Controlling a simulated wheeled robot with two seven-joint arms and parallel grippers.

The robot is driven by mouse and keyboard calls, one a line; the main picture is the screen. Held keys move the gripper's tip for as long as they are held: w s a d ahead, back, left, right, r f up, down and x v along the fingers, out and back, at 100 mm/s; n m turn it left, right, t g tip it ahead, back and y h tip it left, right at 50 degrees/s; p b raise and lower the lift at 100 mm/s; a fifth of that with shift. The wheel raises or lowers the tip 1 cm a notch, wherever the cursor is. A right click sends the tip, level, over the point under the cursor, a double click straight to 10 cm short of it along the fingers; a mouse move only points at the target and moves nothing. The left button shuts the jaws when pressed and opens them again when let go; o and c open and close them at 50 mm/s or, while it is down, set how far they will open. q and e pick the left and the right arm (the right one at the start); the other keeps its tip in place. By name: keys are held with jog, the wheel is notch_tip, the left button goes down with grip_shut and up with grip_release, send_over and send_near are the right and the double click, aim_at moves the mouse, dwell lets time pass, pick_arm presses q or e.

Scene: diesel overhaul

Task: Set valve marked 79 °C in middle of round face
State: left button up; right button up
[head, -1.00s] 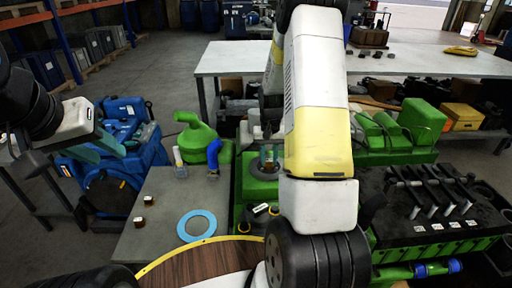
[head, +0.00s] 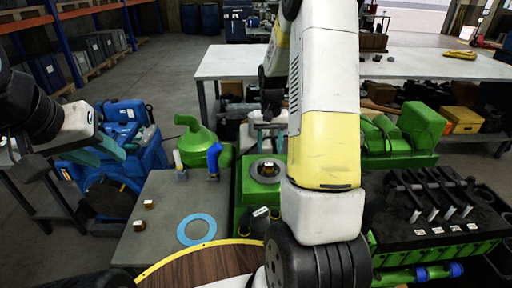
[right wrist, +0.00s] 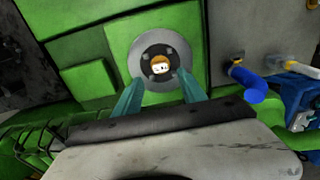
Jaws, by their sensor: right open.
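The round grey face (head: 266,179) is on top of the green housing (head: 248,190). It also shows in the right wrist view (right wrist: 141,50). A small copper-coloured valve with a white label (right wrist: 160,66) sits in the middle of the face; its marking is too small to read. In the head view it is a brown spot (head: 267,168). My right gripper (head: 268,133) is above the face, open and empty, its teal fingertips (right wrist: 161,78) apart from the valve. My left gripper (head: 92,158) is open and empty at the far left.
Two small brown valves (head: 138,226) (head: 149,205) and a blue ring (head: 197,229) lie on the grey table (head: 160,245). A green part (head: 200,143) and a blue elbow pipe (head: 214,158) stand behind. A black-topped green engine part (head: 430,215) fills the right.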

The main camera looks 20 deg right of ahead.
jog(key=s+a+r+n+t, duration=0.1)
jog(key=s+a+r, duration=0.15)
jog(key=r, duration=0.35)
jog(key=s+a+r+t+y, duration=0.1)
jog(key=s+a+r, duration=0.15)
jog(key=r, duration=0.35)
jog(key=s+a+r+n+t, duration=0.1)
jog(key=s+a+r, duration=0.1)
jog(key=s+r, duration=0.25)
jog(key=s+a+r+t, duration=0.1)
jog(key=s+a+r, duration=0.1)
jog(key=s, duration=0.2)
jog(key=s+a+r+n+t, duration=0.1)
jog(key=s, duration=0.3)
jog(key=s+a+r+t+y, duration=0.1)
jog(key=s+a+r, duration=0.1)
jog(key=s, duration=0.3)
jog(key=shift+a+r+n, duration=0.3)
jog(key=shift+a, duration=0.05)
